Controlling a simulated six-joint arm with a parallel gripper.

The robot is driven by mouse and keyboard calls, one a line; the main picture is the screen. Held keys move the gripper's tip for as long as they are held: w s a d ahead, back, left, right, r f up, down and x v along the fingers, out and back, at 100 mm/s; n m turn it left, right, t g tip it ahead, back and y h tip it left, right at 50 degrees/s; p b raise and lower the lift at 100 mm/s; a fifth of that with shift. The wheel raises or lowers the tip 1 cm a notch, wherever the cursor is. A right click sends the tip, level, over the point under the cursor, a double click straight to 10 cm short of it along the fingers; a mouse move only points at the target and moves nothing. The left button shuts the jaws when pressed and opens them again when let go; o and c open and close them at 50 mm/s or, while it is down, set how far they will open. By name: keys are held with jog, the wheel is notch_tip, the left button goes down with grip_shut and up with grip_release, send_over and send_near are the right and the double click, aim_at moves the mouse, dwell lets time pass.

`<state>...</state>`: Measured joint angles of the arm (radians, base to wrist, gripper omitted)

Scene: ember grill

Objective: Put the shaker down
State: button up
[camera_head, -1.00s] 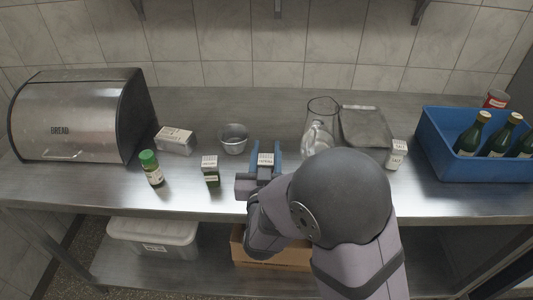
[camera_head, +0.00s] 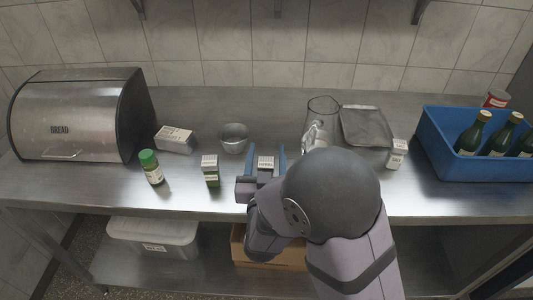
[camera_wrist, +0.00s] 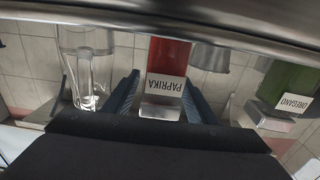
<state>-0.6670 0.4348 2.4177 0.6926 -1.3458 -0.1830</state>
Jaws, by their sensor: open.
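The paprika shaker (camera_head: 265,164), with a pale top and a label, stands upright on the steel counter between my gripper's blue fingers. In the wrist view, which is upside down, the shaker (camera_wrist: 166,65) shows its red body, white PAPRIKA label and silvery cap. My gripper (camera_head: 267,156) is open around it, with a gap showing on both sides in the wrist view (camera_wrist: 160,98). My wrist hides the shaker's lower part in the head view.
A green oregano shaker (camera_head: 211,172) and a green-capped bottle (camera_head: 151,168) stand to the left. A metal cup (camera_head: 233,139) is behind. A glass jug (camera_head: 320,112), a tray (camera_head: 366,126), a salt shaker (camera_head: 397,153) and a blue crate (camera_head: 480,171) are to the right.

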aim_at(266, 169)
jog(key=shift+o, duration=0.5)
jog(key=shift+s+b, duration=0.4)
jog(key=shift+s, duration=2.1)
jog(key=shift+f+b, duration=0.2)
jog(key=shift+b, duration=0.4)
jog(key=b, duration=0.2)
jog(key=shift+f+b, duration=0.3)
jog(key=shift+b, duration=0.1)
jog(key=b, duration=0.4)
jog(key=shift+s+f+h, duration=0.2)
jog(key=shift+f+h, duration=0.1)
jog(key=shift+f, duration=0.1)
jog(key=b, duration=0.2)
jog(key=s+b, duration=0.1)
jog(key=b, duration=0.1)
jog(key=shift+d+f+b, duration=0.1)
jog(key=shift+f+b, duration=0.2)
jog(key=shift+b, duration=0.1)
jog(key=shift+s+b, duration=0.45)
jog(key=shift+b, duration=0.8)
